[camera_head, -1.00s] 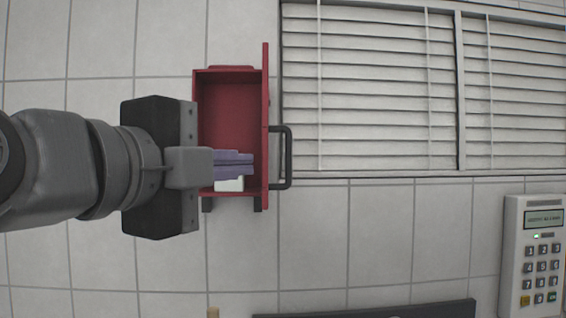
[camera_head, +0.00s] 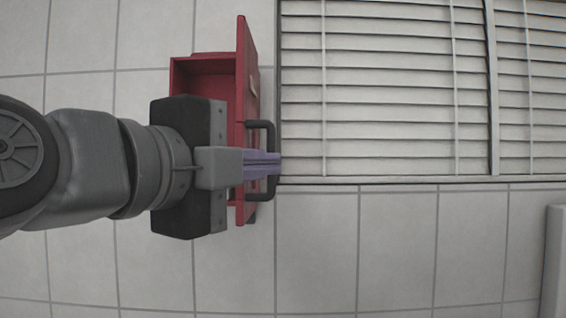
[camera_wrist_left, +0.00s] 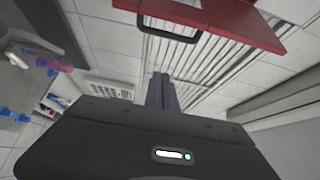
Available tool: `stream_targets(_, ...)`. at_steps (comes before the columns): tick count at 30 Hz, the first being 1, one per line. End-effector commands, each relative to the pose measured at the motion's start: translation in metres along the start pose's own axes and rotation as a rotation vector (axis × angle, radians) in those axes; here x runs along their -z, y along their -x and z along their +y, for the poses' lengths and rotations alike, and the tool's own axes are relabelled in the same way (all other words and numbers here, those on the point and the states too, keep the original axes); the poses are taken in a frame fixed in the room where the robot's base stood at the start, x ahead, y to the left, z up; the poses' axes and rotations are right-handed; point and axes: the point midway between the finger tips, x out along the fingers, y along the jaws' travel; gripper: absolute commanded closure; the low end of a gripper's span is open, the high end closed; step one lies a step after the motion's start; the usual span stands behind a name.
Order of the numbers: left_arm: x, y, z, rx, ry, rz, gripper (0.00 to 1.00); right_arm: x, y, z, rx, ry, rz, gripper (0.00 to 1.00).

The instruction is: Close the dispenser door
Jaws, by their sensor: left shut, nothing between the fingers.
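The red dispenser (camera_head: 203,68) is on the tiled wall at left centre in the head view. Its red door (camera_head: 241,45) stands open on the right side, and part of the interior shows. The dark door handle (camera_head: 272,135) sticks out to the right. My left gripper (camera_head: 263,165) is shut and empty; its purple fingers overlap the door's lower part and handle in this view. In the left wrist view the fingers (camera_wrist_left: 162,92) point away below the door (camera_wrist_left: 215,18) and handle (camera_wrist_left: 165,28), visibly apart from them. My gripper hides the dispenser's lower part. My right gripper is not in view.
A slatted blind (camera_head: 385,100) fills the upper right of the head view. Bare tiles (camera_head: 400,250) lie below it. A pale panel edge (camera_head: 555,260) shows at far right. Blurred blue and pink items show at the left of the wrist view.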

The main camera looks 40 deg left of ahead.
Motion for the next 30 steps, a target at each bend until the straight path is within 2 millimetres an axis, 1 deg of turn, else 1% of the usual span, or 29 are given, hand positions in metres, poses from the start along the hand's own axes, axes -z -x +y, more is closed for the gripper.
stream_targets(7, 0.000, -0.004, 0.000, -0.002, 0.000, 0.000, 1.00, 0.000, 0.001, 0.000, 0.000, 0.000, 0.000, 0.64)
stream_targets(11, -0.001, -0.014, -0.001, -0.003, 0.001, -0.002, 1.00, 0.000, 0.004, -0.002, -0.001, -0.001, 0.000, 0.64)
stream_targets(14, -0.001, -0.027, -0.001, -0.005, 0.001, -0.002, 1.00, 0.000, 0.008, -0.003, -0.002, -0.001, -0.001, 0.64)
stream_targets(17, -0.001, -0.044, -0.002, -0.005, 0.001, -0.002, 1.00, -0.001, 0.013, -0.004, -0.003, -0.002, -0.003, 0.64)
stream_targets(24, -0.001, -0.093, -0.002, -0.005, 0.002, -0.002, 1.00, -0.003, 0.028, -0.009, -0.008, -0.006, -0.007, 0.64)
stream_targets(26, -0.002, -0.104, -0.002, -0.005, 0.002, -0.003, 1.00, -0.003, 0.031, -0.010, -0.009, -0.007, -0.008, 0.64)
stream_targets(27, -0.010, -0.099, -0.003, -0.001, 0.003, -0.004, 1.00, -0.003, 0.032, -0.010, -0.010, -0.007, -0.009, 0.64)
stream_targets(30, -0.023, -0.093, -0.002, 0.000, 0.002, -0.001, 1.00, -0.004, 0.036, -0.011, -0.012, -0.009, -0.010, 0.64)
